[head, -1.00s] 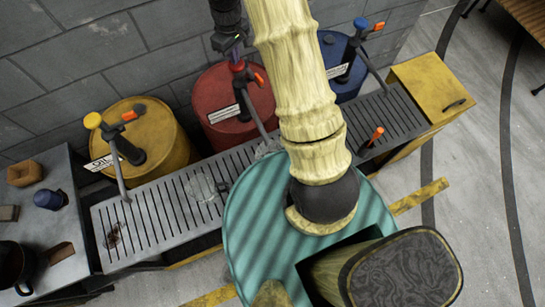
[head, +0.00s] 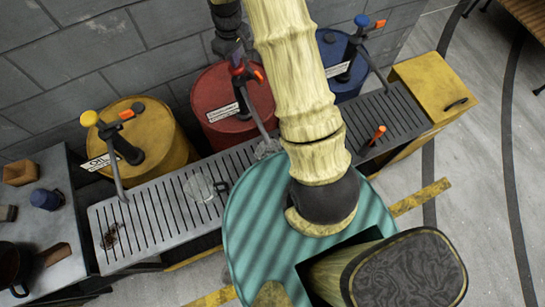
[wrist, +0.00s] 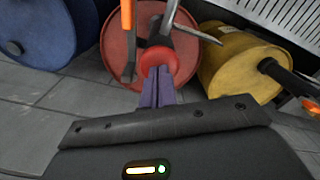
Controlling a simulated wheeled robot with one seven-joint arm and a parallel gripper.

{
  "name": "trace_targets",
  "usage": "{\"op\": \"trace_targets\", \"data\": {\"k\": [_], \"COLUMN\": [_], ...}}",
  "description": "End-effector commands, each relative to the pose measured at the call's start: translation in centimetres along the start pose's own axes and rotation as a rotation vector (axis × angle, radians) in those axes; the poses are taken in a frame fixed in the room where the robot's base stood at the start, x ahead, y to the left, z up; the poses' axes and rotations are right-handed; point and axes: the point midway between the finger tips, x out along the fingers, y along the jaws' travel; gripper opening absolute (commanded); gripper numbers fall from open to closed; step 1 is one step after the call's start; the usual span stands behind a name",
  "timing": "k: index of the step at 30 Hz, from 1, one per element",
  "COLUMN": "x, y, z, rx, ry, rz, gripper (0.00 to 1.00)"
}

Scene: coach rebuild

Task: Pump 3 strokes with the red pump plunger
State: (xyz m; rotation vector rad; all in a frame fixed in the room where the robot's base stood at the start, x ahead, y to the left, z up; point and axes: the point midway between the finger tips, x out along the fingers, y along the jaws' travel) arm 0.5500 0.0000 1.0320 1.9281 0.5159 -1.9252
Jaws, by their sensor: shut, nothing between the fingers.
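The red drum (head: 213,100) stands between the yellow and blue drums against the wall. Its pump has a red plunger knob (head: 237,70), which also shows in the wrist view (wrist: 158,60). My gripper (head: 236,60) is directly at the knob from above. In the wrist view its purple fingers (wrist: 157,90) are together, with nothing between them, and their tips meet the knob's top or sit very close to it. Contact itself is hard to make out. The pump's orange lever (wrist: 127,30) stands beside the knob.
The yellow drum (head: 165,150) with a yellow-knobbed pump is at left, the blue drum (head: 335,50) at right. A slotted drip tray (head: 160,215) runs in front, with a glass vessel (head: 200,187) on it. A yellow box (head: 425,85) stands at the tray's right end.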

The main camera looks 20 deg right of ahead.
Motion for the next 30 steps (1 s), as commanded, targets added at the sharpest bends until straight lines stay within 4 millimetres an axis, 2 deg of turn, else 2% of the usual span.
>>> {"op": "trace_targets", "data": {"k": [21,30], "x": [2.4,2.6], "y": [-0.1,-0.1], "z": [0.2,0.2], "rx": [0.000,0.000], "ry": [-0.005,-0.006], "rz": [-0.003,-0.003], "gripper": [0.00,0.00]}}
